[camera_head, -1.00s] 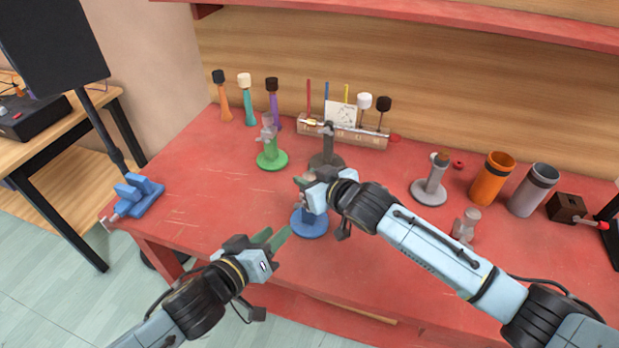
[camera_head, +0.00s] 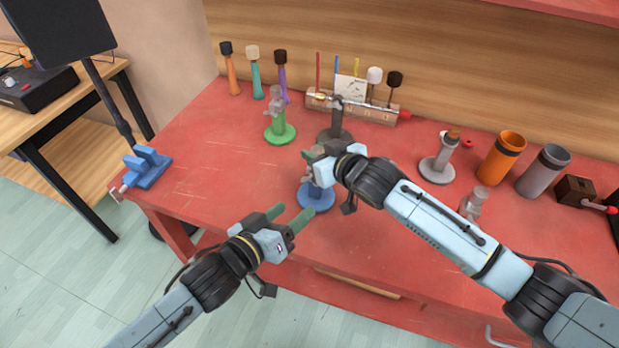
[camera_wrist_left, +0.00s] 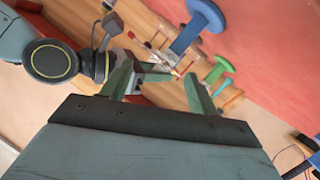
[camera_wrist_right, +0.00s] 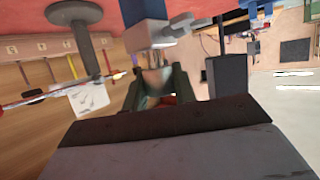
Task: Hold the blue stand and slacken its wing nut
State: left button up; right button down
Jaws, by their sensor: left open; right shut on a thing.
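The blue stand (camera_head: 316,197) is upright near the table's front edge, its round base clear in the head view. Its base (camera_wrist_left: 207,14) and post (camera_wrist_left: 187,38) also show in the left wrist view. My right gripper (camera_head: 318,164) is shut on the upper part of the stand and hides most of it; a grey clamp piece (camera_wrist_right: 168,32) and the blue post (camera_wrist_right: 143,9) show in the right wrist view. The wing nut cannot be made out clearly. My left gripper (camera_head: 289,215) is open and empty, in front and left of the stand, apart from it.
A green stand (camera_head: 279,135), a dark stand (camera_head: 336,134) and a light grey stand (camera_head: 438,168) stand behind. An orange cup (camera_head: 499,160) and grey cup (camera_head: 543,170) are at right. The front-left tabletop is clear.

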pick_arm(q)
jog(key=w+d+f+m+t+y, duration=0.1)
jog(key=w+t, duration=0.1)
jog(key=w, duration=0.2)
jog(key=w+d+f+m+t+y, duration=0.1)
jog(key=w+d+t+y, duration=0.1)
jog(key=w, duration=0.3)
jog(key=shift+w+d+f, duration=0.15)
jog(key=shift+d+f, duration=0.05)
jog(key=shift+f, duration=0.1)
dwell(0.7)
jog(key=c, duration=1)
